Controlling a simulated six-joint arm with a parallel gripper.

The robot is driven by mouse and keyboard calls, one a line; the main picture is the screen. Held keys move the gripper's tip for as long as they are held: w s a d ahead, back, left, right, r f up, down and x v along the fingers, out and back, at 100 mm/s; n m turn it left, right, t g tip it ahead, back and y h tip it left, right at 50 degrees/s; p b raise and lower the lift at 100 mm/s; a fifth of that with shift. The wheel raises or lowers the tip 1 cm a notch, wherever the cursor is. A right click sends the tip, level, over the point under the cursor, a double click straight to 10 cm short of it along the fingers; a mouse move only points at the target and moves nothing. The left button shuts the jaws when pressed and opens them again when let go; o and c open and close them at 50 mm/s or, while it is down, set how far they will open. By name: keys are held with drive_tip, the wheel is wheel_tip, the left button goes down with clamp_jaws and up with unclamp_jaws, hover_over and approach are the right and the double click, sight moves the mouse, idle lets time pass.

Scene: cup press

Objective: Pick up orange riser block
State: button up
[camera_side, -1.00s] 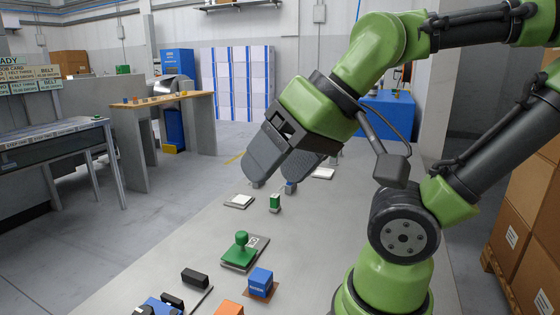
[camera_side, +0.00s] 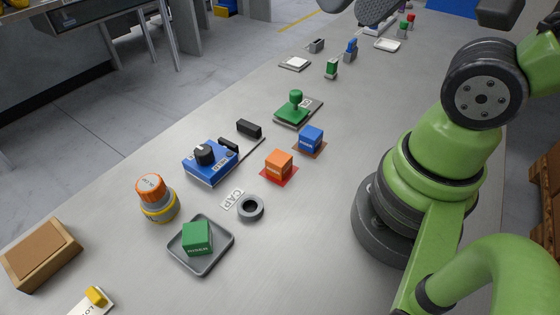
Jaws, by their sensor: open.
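The orange riser block (camera_side: 279,164) is a small cube with lettering on its front face. It sits on a red square mat on the grey table (camera_side: 330,215), left of my arm's base. My gripper (camera_side: 374,12) is only partly in view at the top edge.
A blue block (camera_side: 311,138) stands just behind the orange one, and a green-knobbed stamp (camera_side: 295,107) beyond it. A blue device (camera_side: 210,165) is to the left. A dark ring (camera_side: 250,208) and a grey tray (camera_side: 204,264) with a green block lie nearer the camera.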

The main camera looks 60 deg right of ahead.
drive_tip(key=shift+o, duration=0.4)
drive_tip(key=n+g+h, duration=0.2)
drive_tip(key=n+g, duration=0.2)
drive_tip(key=g, duration=0.3)
hover_over(279, 157)
wheel_tip(279, 157, down, 20)
drive_tip(key=shift+f, duration=4.95)
drive_tip(key=shift+c, duration=0.2)
drive_tip(key=c, duration=1.1)
